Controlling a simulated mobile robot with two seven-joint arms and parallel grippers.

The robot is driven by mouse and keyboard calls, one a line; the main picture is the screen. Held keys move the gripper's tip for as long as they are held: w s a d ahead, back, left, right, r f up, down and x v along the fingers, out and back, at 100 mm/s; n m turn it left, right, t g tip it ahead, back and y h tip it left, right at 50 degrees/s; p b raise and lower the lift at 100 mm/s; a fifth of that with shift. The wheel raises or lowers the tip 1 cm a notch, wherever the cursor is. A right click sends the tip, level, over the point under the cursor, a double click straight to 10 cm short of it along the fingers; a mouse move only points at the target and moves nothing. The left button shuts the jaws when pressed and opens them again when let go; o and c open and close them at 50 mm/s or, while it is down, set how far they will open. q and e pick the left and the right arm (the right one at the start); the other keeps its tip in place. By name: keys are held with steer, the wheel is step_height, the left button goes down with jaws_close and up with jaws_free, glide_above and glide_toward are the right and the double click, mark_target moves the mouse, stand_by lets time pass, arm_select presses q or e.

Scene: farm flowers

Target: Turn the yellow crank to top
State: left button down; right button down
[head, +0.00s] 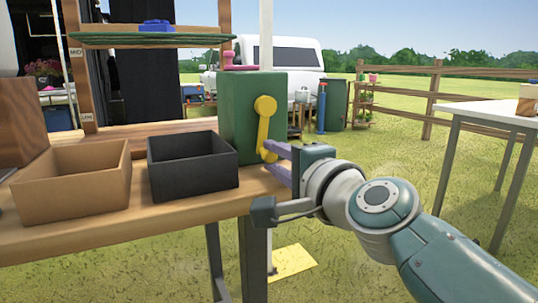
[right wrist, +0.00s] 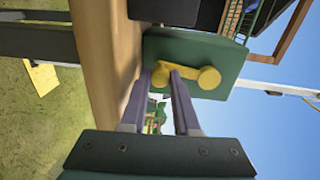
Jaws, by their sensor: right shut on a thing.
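The yellow crank (head: 263,130) is on the face of a green box (head: 240,105) at the right end of the wooden bench. Its arm runs nearly straight down from a round yellow end at the top. My right gripper (head: 272,152), with purple fingers, is shut on the crank's lower end. In the right wrist view the fingertips (right wrist: 168,72) close around that end of the crank (right wrist: 194,75), and the round end stays clear of them. The fingers partly hide the gripped end. My left gripper is not in view.
A brown open box (head: 75,205) and a black open box (head: 190,188) stand on the wooden bench (head: 170,240), left of the green box. A pink-topped item (head: 238,66) is on top of the green box. A white table (head: 490,112) stands far right, with open grass between.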

steer(key=shift+a, duration=0.15)
stand_by(0.3)
steer(key=c, duration=0.7)
jaws_free()
steer(key=shift+f, duration=0.1)
steer(key=shift+o, duration=0.2)
steer(key=shift+s, duration=0.1)
